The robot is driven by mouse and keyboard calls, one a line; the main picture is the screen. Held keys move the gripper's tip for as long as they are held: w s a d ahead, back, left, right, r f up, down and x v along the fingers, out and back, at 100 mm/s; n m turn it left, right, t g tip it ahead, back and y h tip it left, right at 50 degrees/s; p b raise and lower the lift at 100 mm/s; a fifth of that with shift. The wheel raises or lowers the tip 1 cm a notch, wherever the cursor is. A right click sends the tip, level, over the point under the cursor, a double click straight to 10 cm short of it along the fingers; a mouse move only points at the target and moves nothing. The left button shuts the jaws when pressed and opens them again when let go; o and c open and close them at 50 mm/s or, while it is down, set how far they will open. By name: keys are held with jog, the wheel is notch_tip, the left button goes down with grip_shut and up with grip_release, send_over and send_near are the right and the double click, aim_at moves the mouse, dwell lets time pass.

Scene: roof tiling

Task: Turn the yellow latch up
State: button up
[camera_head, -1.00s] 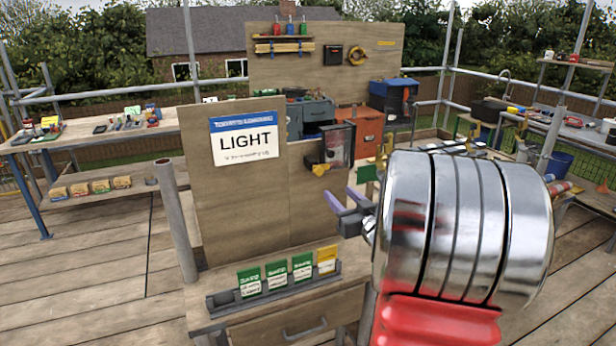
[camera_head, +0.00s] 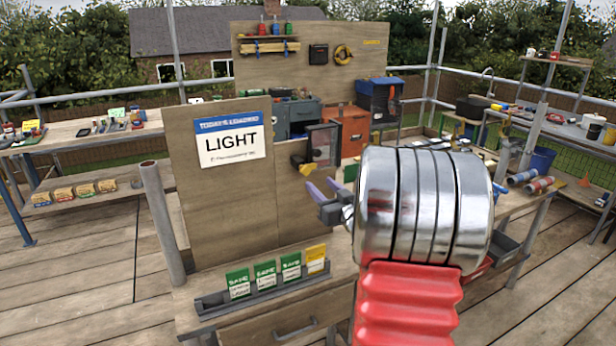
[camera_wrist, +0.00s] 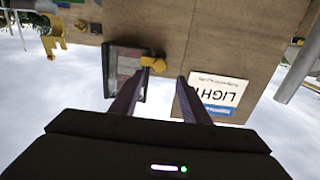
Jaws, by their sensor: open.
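The yellow latch (camera_head: 307,169) sits on a dark block beside a dark-framed, see-through box (camera_head: 322,146) on the wooden board. In the wrist view, which is upside down, the latch (camera_wrist: 153,63) lies roughly sideways beside the box (camera_wrist: 124,72). My gripper (camera_head: 322,187) is open, with its purple fingers just below and to the right of the latch in the head view. In the wrist view the fingers of my gripper (camera_wrist: 162,76) are spread, and the latch shows just beyond the left fingertip. I cannot tell whether they touch.
The board carries a LIGHT sign (camera_head: 231,132). Below it, a grey rack (camera_head: 225,301) holds green and yellow cards on the bench. A grey post (camera_head: 163,222) stands at the board's left. Orange and grey toolboxes (camera_head: 346,130) stand behind.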

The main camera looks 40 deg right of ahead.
aim_at(306, 172)
jog(key=x, duration=0.8)
jog(key=shift+w+d, duration=0.1)
jog(key=shift+w, duration=0.15)
jog(key=shift+c, duration=0.5)
jog(key=c, duration=0.9)
jog(key=shift+f, duration=0.1)
jog(key=shift+c, duration=0.3)
